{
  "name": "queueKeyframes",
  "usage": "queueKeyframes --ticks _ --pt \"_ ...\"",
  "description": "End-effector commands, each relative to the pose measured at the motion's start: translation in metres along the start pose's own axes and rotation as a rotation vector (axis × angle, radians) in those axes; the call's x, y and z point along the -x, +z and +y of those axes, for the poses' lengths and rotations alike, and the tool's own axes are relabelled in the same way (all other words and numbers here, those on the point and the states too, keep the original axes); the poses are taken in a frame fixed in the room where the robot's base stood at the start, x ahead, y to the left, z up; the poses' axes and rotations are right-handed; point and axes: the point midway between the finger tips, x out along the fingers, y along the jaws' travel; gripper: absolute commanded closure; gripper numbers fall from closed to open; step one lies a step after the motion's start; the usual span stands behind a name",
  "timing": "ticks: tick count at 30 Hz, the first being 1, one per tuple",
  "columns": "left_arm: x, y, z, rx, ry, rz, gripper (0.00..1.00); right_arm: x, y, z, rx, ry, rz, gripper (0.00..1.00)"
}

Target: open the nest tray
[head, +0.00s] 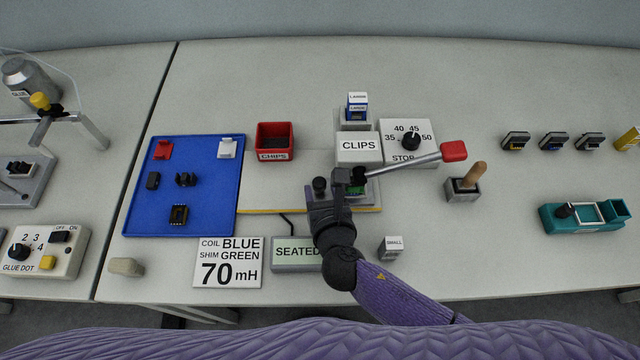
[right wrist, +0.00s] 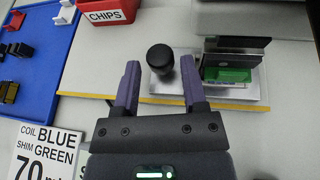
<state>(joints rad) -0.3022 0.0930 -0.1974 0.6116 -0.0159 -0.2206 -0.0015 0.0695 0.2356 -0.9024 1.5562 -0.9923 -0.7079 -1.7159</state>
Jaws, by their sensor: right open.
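The nest tray is a silver plate (right wrist: 253,97) in the right wrist view, with a round black knob (right wrist: 160,57) at its left. A green piece (right wrist: 228,75) sits in a dark holder beside the knob; it also shows in the head view (head: 358,190). The tray is under the CLIPS station (head: 358,148). My right gripper (head: 326,194) is open, its two purple fingers (right wrist: 161,68) on either side of the knob in the wrist picture. I cannot tell whether they touch it or how high they are. My left gripper is not in view.
A lever with a red handle (head: 454,151) reaches right above the tray, near a dial box (head: 408,148). A red CHIPS bin (head: 274,145) and a blue tray (head: 226,200) stand left. A SEATED box (head: 294,254) and a SMALL block (head: 392,247) lie in front.

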Motion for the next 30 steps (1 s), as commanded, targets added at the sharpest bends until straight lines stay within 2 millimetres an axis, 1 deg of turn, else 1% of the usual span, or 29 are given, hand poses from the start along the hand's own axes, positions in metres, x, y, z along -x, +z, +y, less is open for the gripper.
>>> queueKeyframes --ticks 1,3,6,14,17,18,22,30 --pt "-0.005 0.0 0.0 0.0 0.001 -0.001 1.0 -0.008 -0.002 0.0 0.0 -0.001 0.0 0.45" --pt "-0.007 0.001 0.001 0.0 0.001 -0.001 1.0 -0.015 -0.002 0.0 0.001 -0.002 0.0 0.45" --pt "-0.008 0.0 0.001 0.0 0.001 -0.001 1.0 -0.02 -0.001 0.0 -0.001 0.0 0.0 0.45" --pt "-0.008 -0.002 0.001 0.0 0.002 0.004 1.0 -0.021 0.0 0.0 0.0 0.0 0.0 0.45" --pt "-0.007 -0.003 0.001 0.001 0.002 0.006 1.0 -0.021 0.0 0.0 0.0 -0.001 0.0 0.64" --pt "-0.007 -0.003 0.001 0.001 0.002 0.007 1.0 -0.021 0.0 0.0 0.0 -0.001 0.0 0.73" --pt "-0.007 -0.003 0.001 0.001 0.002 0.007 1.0 -0.021 0.0 0.0 0.0 -0.001 0.001 1.0" --pt "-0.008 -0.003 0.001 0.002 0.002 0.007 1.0 -0.02 0.0 0.0 0.0 -0.001 0.001 1.0"
